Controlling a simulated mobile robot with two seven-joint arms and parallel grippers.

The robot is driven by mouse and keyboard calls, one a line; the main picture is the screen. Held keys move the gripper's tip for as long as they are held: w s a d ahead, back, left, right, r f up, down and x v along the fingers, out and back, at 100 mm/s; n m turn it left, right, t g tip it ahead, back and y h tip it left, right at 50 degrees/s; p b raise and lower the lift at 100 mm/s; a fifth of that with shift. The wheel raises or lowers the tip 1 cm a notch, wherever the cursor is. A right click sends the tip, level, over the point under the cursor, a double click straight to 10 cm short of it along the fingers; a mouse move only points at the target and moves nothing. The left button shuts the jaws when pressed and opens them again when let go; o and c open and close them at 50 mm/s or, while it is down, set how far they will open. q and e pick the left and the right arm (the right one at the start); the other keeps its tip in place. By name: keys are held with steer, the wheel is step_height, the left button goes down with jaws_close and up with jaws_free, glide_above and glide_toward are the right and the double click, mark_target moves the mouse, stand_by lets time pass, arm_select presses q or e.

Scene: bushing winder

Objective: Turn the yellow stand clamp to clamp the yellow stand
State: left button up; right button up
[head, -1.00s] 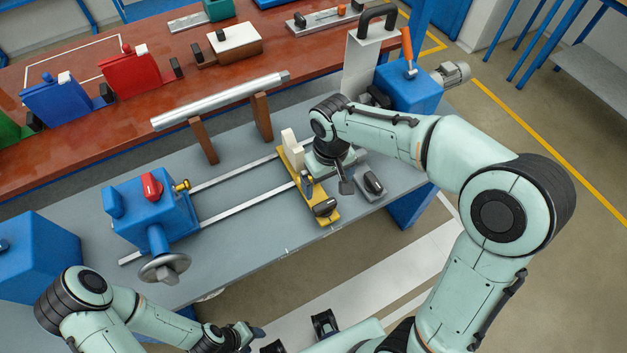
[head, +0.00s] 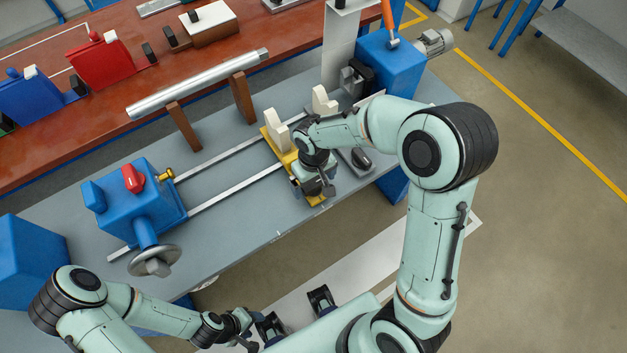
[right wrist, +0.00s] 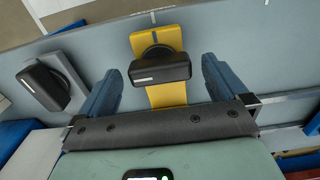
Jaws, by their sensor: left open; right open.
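The yellow stand (head: 271,143) lies across the two rails on the grey bench and carries a cream V-shaped block (head: 276,127). The yellow stand clamp, a black handle on a round base, shows in the right wrist view (right wrist: 160,66) on the yellow plate (right wrist: 168,95). My right gripper (right wrist: 158,82) is open, its blue fingers on either side of the clamp handle with gaps visible. In the head view my right gripper (head: 325,190) hides most of the clamp. My left gripper (head: 246,328) is open and empty in front of the bench.
A grey stand (right wrist: 75,60) with a similar black clamp (right wrist: 42,87) is beside the yellow one. A blue tailstock with handwheel (head: 157,258) stands left on the rails. A metal bar (head: 200,85) rests on brown supports behind. The rails between are clear.

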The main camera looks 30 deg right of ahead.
steer(key=shift+f, duration=0.2)
steer(key=shift+c, duration=0.3)
steer(key=c, duration=1)
